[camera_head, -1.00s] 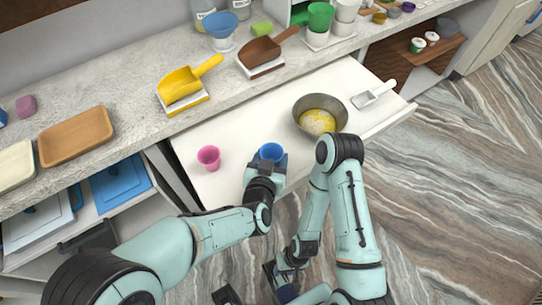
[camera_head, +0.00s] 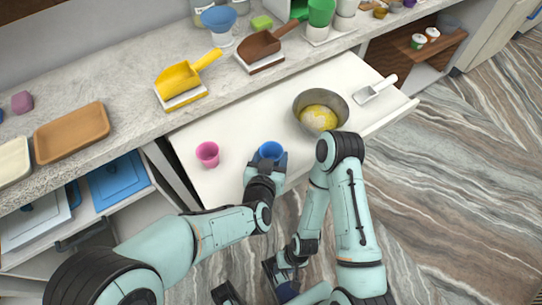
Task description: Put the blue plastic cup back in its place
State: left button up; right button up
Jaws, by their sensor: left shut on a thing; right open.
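The blue plastic cup (camera_head: 271,150) stands upright at the front edge of the white pull-out board (camera_head: 225,185). My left gripper (camera_head: 268,164) is shut on it from the front, and its fingers hide the lower part of the cup. I cannot tell whether the cup's base touches the board. A pink cup (camera_head: 207,154) stands on the board to the left, apart from the blue one. My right gripper (camera_head: 255,294) is low at the bottom of the picture, open and away from the board, partly cut off by the frame's edge.
A metal bowl (camera_head: 321,113) with yellow contents and a metal scoop (camera_head: 375,90) rest on the board's right part. The counter behind holds a yellow scoop (camera_head: 184,80), a brown scoop (camera_head: 265,47), a blue bowl (camera_head: 219,20) and a wooden tray (camera_head: 72,132). Board space between cups and bowl is clear.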

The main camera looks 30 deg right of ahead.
pick_arm(q)
jog(key=shift+f, duration=0.2)
jog(key=o, duration=1.2)
jog(key=shift+s+a+r, duration=0.2)
jog(key=shift+s, duration=0.05)
jog(key=v, duration=1)
jog(key=shift+s+a+r+p, duration=0.15)
jog(key=shift+s+a+p, duration=0.1)
jog(key=shift+s+p, duration=0.1)
jog(key=shift+b+v, duration=0.45)
jog(key=shift+v, duration=0.45)
